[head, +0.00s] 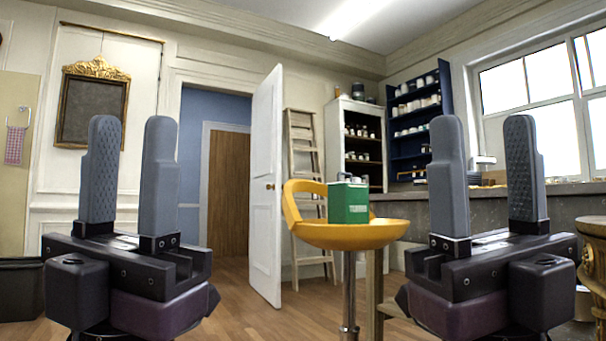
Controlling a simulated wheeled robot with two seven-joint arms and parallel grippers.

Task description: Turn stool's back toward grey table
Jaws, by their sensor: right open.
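The stool (322,235) has a round yellow seat on a metal post and stands in the middle of the head view. Its low curved back (291,205) rises at the left of the seat. A green can (348,203) stands on the seat. The grey table (455,237) is a long grey surface at the right, below the window, partly hidden by my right gripper. My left gripper (130,172) is open and empty, left of the stool. My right gripper (485,170) is open and empty, right of the stool. Both point upward with fingers apart.
An open white door (267,188) and a wooden ladder (303,175) stand behind the stool. White shelves (357,145) and blue shelves (418,110) are at the back. A gilt console (594,250) is at the right edge. Wooden floor (245,300) is clear left of the stool.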

